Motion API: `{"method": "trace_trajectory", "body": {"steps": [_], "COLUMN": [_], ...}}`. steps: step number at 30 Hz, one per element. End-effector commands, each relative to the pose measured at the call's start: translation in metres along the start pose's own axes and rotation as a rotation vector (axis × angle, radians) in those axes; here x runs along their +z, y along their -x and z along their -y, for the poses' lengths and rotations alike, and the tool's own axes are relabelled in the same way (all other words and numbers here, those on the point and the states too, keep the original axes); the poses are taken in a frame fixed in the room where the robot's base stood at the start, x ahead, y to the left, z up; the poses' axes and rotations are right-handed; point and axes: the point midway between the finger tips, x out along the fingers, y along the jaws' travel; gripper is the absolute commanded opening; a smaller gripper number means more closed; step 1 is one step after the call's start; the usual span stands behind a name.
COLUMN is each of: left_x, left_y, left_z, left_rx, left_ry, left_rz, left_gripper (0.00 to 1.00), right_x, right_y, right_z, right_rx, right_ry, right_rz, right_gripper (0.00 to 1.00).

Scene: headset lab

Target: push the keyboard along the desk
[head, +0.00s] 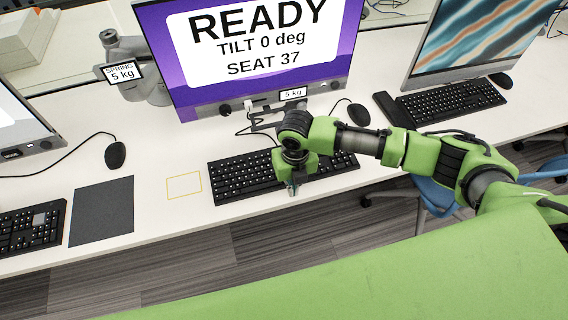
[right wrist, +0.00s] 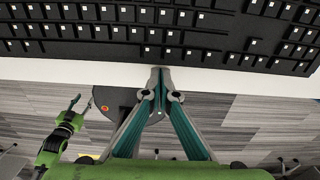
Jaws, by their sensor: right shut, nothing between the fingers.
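The black keyboard (head: 240,174) lies on the white desk in front of the middle monitor. My right gripper (head: 293,188) is shut and empty, pointing down at the keyboard's near edge, right of its middle. In the right wrist view the keyboard (right wrist: 150,32) fills the top, and the shut fingertips (right wrist: 160,72) are at its near edge; I cannot tell whether they touch. My left gripper (right wrist: 80,104) shows small in the right wrist view, below desk level, with its fingers apart. It is out of the head view.
A yellow outlined rectangle (head: 184,186) is on the desk left of the keyboard, with a dark mat (head: 102,211) beyond it. The middle monitor (head: 250,50) stands behind. A mouse (head: 358,114) sits behind right. Another keyboard (head: 452,102) is farther right.

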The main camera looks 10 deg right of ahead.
Motion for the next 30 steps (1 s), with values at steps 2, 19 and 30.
{"method": "trace_trajectory", "body": {"steps": [2, 19, 30], "left_x": [0.0, 0.001, 0.002], "left_y": [-0.002, -0.011, -0.019], "left_z": [0.0, 0.0, 0.0], "left_rx": [0.0, 0.0, 0.0], "left_ry": [0.0, 0.0, 0.0], "left_rz": [0.0, 0.0, 0.0], "left_gripper": [0.4, 0.4, 0.4], "right_x": [0.004, 0.028, 0.043], "right_y": [-0.001, 0.0, 0.0], "right_z": [0.0, 0.0, 0.0], "right_rx": [0.0, 0.0, 0.0], "right_ry": [0.0, -0.002, -0.002], "right_rz": [0.001, 0.004, 0.004], "right_gripper": [0.0, 0.0, 0.0]}}
